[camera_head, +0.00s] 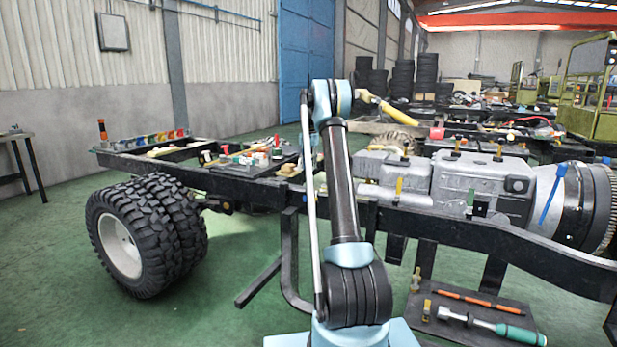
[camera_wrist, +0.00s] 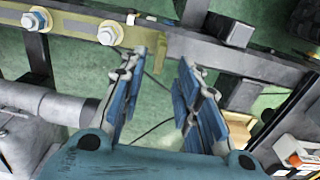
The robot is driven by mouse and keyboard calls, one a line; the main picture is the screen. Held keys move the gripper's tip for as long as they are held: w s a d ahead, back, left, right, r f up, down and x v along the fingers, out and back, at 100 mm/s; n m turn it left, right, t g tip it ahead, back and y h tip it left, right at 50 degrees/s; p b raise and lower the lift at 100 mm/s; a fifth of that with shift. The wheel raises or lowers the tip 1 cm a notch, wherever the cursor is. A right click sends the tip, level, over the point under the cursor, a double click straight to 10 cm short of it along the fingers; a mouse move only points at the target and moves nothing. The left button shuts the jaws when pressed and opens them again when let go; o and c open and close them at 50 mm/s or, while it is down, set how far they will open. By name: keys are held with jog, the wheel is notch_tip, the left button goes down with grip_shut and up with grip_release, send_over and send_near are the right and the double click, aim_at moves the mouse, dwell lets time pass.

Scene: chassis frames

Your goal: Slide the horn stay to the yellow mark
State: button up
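My gripper (camera_wrist: 163,62) shows in the wrist view with its two blue-padded fingers apart and nothing clasped between them. A short olive-yellow tab (camera_wrist: 162,48), which may be the horn stay, hangs by the dark rail between the fingertips, nearer the left one. I cannot tell whether the left fingertip touches it. An olive-yellow strip with two bolts (camera_wrist: 72,25) lies along the rail to the left. I cannot pick out a separate yellow mark. In the head view my arm stands in front of the chassis and my gripper cannot be made out.
The black chassis rail (camera_head: 450,228) crosses the head view, with a grey gearbox (camera_head: 440,185) behind it. A double wheel (camera_head: 150,235) stands left. Green floor is clear at left.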

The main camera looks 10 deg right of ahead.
jog(key=shift+r, duration=1.1)
